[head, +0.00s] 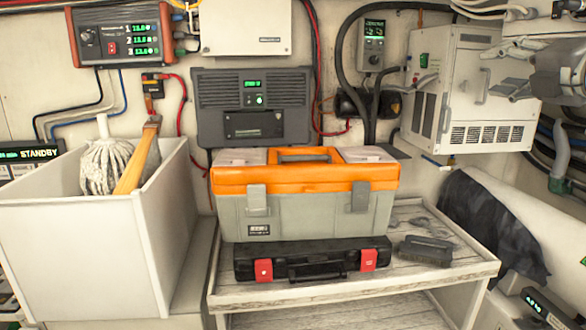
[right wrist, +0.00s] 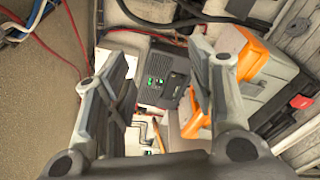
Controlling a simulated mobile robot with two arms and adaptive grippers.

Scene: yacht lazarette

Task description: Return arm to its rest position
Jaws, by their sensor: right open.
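My right gripper (head: 500,70) is at the upper right of the head view, in front of a white wall cabinet, with its fingers pointing left. In the right wrist view its two fingers (right wrist: 158,85) are spread apart with nothing between them. It is up and to the right of the orange and grey toolbox (head: 308,215), clear of it. My left gripper is not in either view.
The toolbox sits on a black case (head: 312,261) on a wooden shelf (head: 455,262), with a dark block (head: 425,250) beside it. A white bin (head: 85,240) holds a mop (head: 105,167) and a wooden-handled tool (head: 138,160). The white cabinet (head: 465,100) is close behind my right gripper.

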